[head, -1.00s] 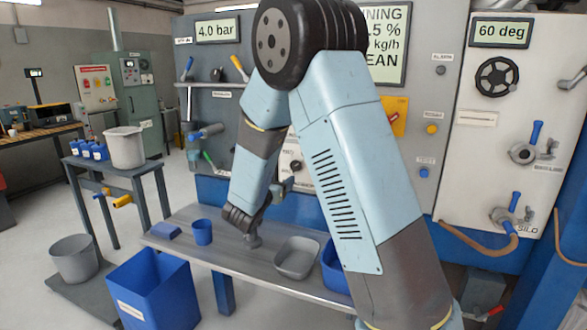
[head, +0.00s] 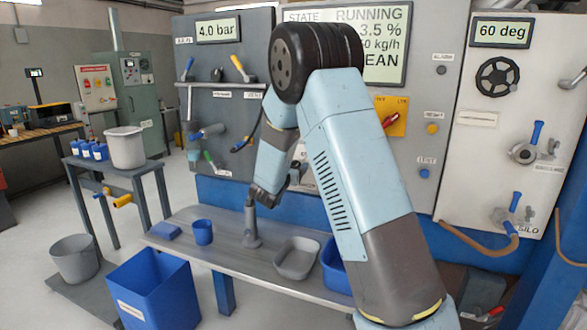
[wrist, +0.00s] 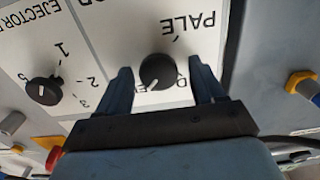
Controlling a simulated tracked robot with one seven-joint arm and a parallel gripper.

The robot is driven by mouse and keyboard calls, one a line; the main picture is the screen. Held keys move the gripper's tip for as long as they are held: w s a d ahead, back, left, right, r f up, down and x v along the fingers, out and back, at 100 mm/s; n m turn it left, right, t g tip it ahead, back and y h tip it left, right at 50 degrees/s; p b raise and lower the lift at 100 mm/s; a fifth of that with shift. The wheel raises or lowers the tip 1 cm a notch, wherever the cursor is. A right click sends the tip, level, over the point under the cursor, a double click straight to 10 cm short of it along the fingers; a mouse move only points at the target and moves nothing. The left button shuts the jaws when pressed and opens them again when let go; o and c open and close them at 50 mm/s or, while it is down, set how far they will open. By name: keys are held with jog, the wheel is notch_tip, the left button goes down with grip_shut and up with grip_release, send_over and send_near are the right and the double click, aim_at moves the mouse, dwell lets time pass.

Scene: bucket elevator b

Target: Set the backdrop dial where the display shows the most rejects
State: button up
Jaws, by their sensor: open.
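The backdrop dial is a round black knob (wrist: 158,71) on a white plate in the wrist view. Its white mark points down and slightly left in that picture, away from the word PALE, which reads upside down. Another word below the knob is partly hidden by my gripper. My gripper (wrist: 160,75) is open, with one blue finger on each side of the knob; contact is not clear. In the head view my arm hides the knob. The display (head: 385,45) shows RUNNING, 3.5 % and, partly covered, kg/h and EAN; my arm hides its left part.
The ejector dial (wrist: 43,90), numbered 1 to 3 and more, sits left of the knob in the wrist view. A yellow plate with a red handle (head: 391,117) is right of my arm. A grey bench (head: 215,252) with a blue cup (head: 202,232) and grey tray (head: 297,257) stands below.

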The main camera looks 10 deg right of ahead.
jog(key=c, duration=1)
jog(key=shift+a+n, duration=0.1)
jog(key=shift+n, duration=0.2)
jog(key=shift+w+a+f+n, duration=0.1)
jog(key=shift+n, duration=2.75)
jog(key=shift+a+f+n, duration=0.1)
jog(key=shift+a+n, duration=0.05)
jog(key=shift+n, duration=2.75)
jog(key=shift+w+a+n, duration=0.1)
jog(key=shift+n, duration=2.75)
